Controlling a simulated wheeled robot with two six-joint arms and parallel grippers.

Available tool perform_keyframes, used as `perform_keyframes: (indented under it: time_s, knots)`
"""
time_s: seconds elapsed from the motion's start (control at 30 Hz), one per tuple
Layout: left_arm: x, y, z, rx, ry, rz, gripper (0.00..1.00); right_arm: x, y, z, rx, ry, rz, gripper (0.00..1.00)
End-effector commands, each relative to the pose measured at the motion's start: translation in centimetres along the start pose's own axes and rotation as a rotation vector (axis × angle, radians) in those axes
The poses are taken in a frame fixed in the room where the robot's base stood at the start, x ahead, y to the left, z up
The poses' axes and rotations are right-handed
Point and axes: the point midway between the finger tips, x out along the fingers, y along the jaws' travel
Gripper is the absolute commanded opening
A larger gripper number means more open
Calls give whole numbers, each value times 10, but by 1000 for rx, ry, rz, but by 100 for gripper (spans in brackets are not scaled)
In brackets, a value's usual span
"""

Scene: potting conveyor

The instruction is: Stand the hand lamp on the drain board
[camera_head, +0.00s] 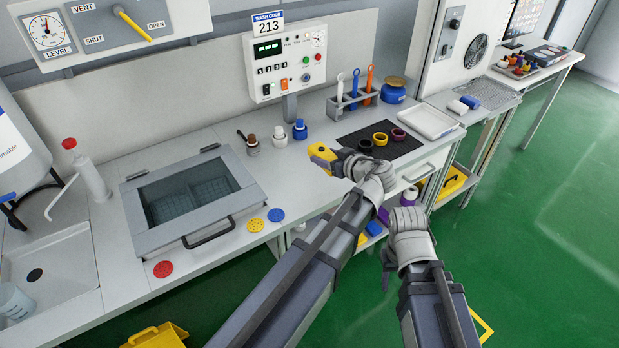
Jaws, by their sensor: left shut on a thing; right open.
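My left gripper (336,161) is shut on a yellow object that looks like the hand lamp (322,155). It holds the lamp over the front part of the bench, left of the black mat. The gripper hides part of the lamp, and I cannot tell whether it touches the bench. A grey slatted board (494,91) on the far right table may be the drain board; a blue and white item lies at its left end. My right gripper (385,272) is open and empty, low in front of the bench edge.
A black mat (408,149) with several coloured rings, a white tray (426,121) and a tool rack (353,102) stand near my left gripper. Small bottles stand further left, beside a lidded grey basin (140,240). The bench between bottles and mat is mostly clear.

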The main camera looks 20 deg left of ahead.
Motion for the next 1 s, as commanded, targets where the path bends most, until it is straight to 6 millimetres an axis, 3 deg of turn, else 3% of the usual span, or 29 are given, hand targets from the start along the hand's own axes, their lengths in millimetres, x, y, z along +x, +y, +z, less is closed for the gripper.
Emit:
perform_keyframes:
  time_s: [0.27, 0.47, 0.7, 1.0]
  knots:
    - [1, 0, 3, 1, 0, 2, 2, 3, 0, 0, 0, 0, 0, 50]
    - [9, 0, 22, 1, 0, 2, 2, 23, -2, -1, 0, 0, 0, 50]
    - [23, 0, 56, 1, 0, 2, 2, 60, -6, -3, 0, 0, 0, 50]
    - [25, 0, 61, 1, 0, 1, 2, 66, -6, -4, 0, 0, 0, 50]
